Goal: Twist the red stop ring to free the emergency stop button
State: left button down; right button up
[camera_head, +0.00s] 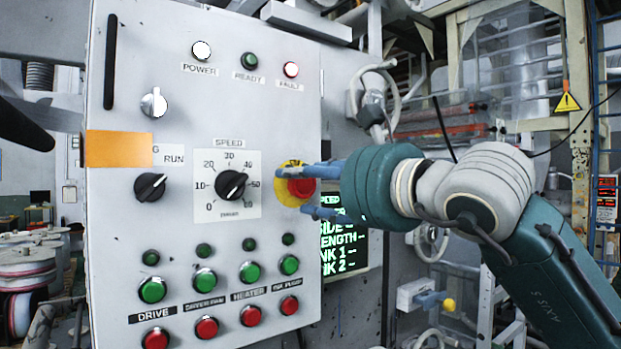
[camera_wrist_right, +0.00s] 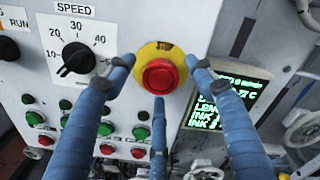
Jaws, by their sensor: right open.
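The red emergency stop button (camera_head: 300,188) sticks out of the right side of the grey control panel, on a round yellow plate (camera_head: 284,196). In the right wrist view the red button (camera_wrist_right: 161,78) and its ring face the camera near the middle, with the yellow plate (camera_wrist_right: 150,54) behind. My right gripper (camera_head: 318,190) is open at the button, its blue fingers above and below it in the head view. In the wrist view its three fingers (camera_wrist_right: 161,80) are spread around the button, apart from each other; contact cannot be told. My left gripper is not in view.
The panel (camera_head: 200,110) carries a speed dial (camera_head: 231,184), a black run knob (camera_head: 150,187), and rows of green and red buttons below. A dark screen (camera_head: 345,250) with green text sits right of the button, behind my right gripper. Hoses and pipes fill the right.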

jog(key=shift+c, duration=0.2)
jog(key=c, duration=1.1)
